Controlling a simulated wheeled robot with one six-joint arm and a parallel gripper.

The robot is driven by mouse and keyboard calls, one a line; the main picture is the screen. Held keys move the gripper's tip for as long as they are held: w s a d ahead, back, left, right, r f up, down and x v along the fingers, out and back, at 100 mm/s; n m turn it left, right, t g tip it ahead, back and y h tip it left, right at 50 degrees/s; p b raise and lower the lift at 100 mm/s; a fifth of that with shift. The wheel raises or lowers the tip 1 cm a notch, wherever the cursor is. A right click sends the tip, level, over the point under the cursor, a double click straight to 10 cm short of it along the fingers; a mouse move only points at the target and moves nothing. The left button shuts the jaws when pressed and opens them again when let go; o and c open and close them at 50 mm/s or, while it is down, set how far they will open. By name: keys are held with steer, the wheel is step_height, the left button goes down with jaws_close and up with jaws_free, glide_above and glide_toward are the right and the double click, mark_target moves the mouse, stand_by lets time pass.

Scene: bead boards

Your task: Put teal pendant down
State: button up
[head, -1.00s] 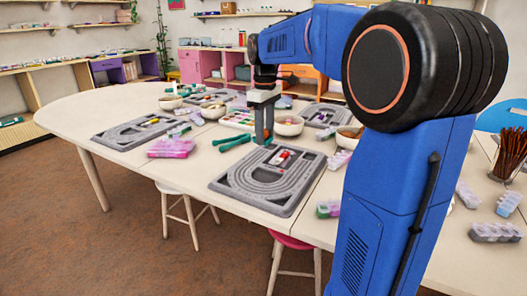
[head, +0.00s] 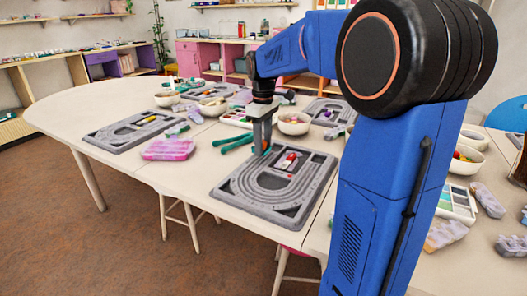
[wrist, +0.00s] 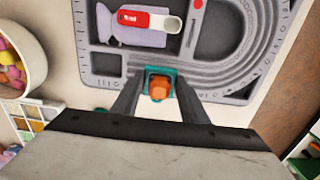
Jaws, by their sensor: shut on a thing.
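The teal pendant (wrist: 158,83) is between the fingertips of my gripper (wrist: 157,90) in the wrist view. Its teal edge shows around an orange-brown block that hides part of it. In the head view, my gripper (head: 262,148) points down at the far left edge of the near grey bead board (head: 232,190). The pendant is too small there to make out clearly. I cannot tell whether it touches the board. The board also shows in the wrist view (wrist: 105,63), with a red and white item (wrist: 148,20) in its recess.
Teal-handled pliers (head: 236,142) lie left of my gripper. A bead bowl (head: 293,124) stands behind, and it also shows in the wrist view (wrist: 38,62). A pink bead box (head: 168,149) and another bead board (head: 115,136) are farther left.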

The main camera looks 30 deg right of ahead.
steer(key=shift+f, duration=1.45)
steer(key=shift+f, duration=0.1)
steer(key=o, duration=1.1)
steer(key=shift+c, duration=0.2)
step_height(320, 180, up, 12)
steer(key=shift+r, duration=0.1)
